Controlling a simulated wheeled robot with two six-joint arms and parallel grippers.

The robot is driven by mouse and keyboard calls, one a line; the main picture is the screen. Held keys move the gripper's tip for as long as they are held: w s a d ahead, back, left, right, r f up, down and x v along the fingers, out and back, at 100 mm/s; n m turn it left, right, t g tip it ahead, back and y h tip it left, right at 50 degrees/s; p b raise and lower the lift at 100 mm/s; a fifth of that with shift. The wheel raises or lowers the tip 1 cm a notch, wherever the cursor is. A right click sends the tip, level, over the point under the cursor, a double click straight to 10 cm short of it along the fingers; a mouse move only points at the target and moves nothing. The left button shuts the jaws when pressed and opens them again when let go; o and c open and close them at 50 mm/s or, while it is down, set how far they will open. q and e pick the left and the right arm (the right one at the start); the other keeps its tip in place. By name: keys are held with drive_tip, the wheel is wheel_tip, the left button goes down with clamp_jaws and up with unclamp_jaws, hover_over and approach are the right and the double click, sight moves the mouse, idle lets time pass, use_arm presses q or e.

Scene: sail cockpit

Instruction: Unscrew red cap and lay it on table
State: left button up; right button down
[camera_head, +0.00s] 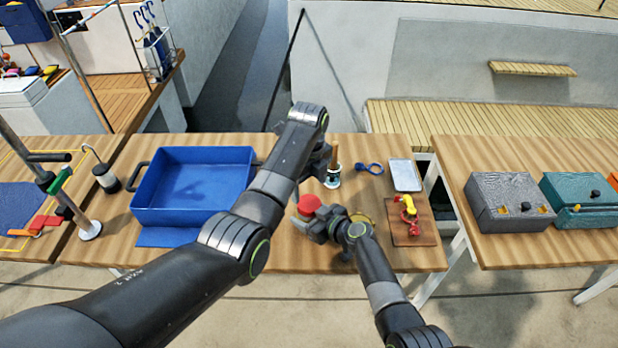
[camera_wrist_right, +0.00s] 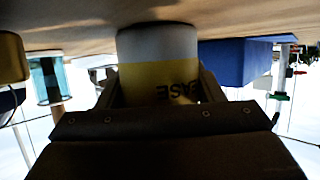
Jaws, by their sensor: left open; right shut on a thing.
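The red cap (camera_head: 308,204) sits on a pale jar (camera_head: 299,223) near the front middle of the wooden table (camera_head: 285,258). My right gripper (camera_head: 318,228) is shut around the jar's side. In the right wrist view the jar (camera_wrist_right: 158,75) shows a white band and a yellow label with dark letters, between the fingers; its cap is hidden there. My left gripper (camera_head: 320,163) is open beyond the red cap, apart from it in the picture. Its fingers are partly hidden by its own arm.
A blue bin (camera_head: 150,213) stands left. A pot with a wooden handle (camera_head: 333,180) stands close behind the cap. A blue looped item (camera_head: 368,168), a pale tray (camera_head: 405,175) and a board with a red-yellow fitting (camera_head: 408,220) lie right. Some front table is bare.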

sight(309, 203)
use_arm(q)
drive_tip(key=shift+f, duration=2.95)
drive_tip(key=c, duration=1)
drive_tip(key=n, duration=0.6)
drive_tip(key=shift+n, duration=0.4)
drive_tip(key=o, duration=1.1)
drive_tip(key=shift+c, duration=0.2)
drive_tip(key=shift+r, duration=0.15)
